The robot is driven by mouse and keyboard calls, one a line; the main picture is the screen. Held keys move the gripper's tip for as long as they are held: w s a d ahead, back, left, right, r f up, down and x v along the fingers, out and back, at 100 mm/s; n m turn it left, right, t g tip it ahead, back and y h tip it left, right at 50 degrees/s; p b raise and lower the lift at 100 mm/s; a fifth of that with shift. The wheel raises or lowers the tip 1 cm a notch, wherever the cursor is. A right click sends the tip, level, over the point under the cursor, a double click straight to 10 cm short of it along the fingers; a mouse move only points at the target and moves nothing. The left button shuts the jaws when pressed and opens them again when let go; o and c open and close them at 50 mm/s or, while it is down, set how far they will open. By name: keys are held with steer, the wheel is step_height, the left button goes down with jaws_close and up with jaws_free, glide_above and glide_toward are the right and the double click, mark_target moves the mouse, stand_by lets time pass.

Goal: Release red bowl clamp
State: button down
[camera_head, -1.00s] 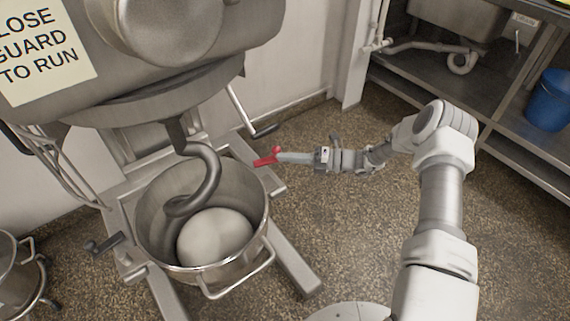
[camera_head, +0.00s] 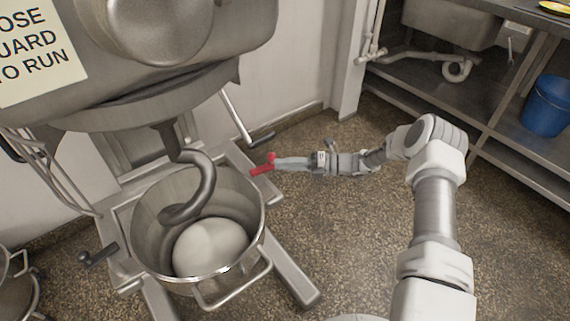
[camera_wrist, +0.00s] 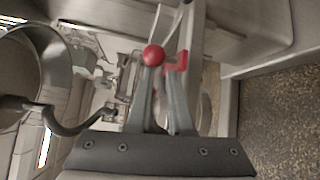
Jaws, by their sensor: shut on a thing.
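The red bowl clamp (camera_head: 262,168) is a small red lever with a round knob, at the right of the steel mixer bowl (camera_head: 258,228). My gripper (camera_head: 275,163) reaches it from the right, its fingers shut on the red clamp. In the wrist view the red knob (camera_wrist: 153,55) and a red bent piece (camera_wrist: 177,62) show at the tips of my gripper (camera_wrist: 165,72). The exact contact is partly hidden by the fingers. The bowl holds a pale dough ball (camera_head: 210,247) under the dough hook (camera_head: 205,182).
A black-handled lever (camera_head: 100,254) sits at the bowl's left. A crank handle (camera_head: 260,139) hangs just above my gripper. The mixer base leg (camera_head: 290,270) runs along the floor. A blue bucket (camera_head: 546,106) stands on the shelf at right. The floor right of the mixer is open.

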steer(key=shift+w+a+r+t, duration=0.15)
steer(key=shift+w+r+t, duration=0.1)
steer(key=shift+w+r, duration=0.25)
steer(key=shift+w+a+r+t, duration=0.15)
steer(key=shift+w+r+t, duration=0.15)
steer(key=shift+w, duration=0.35)
steer(key=s+d+g+p, duration=0.1)
steer(key=s+d+p, duration=0.2)
steer(key=d, duration=1.5)
steer(key=shift+s+f, duration=0.15)
steer(key=shift+s, duration=0.05)
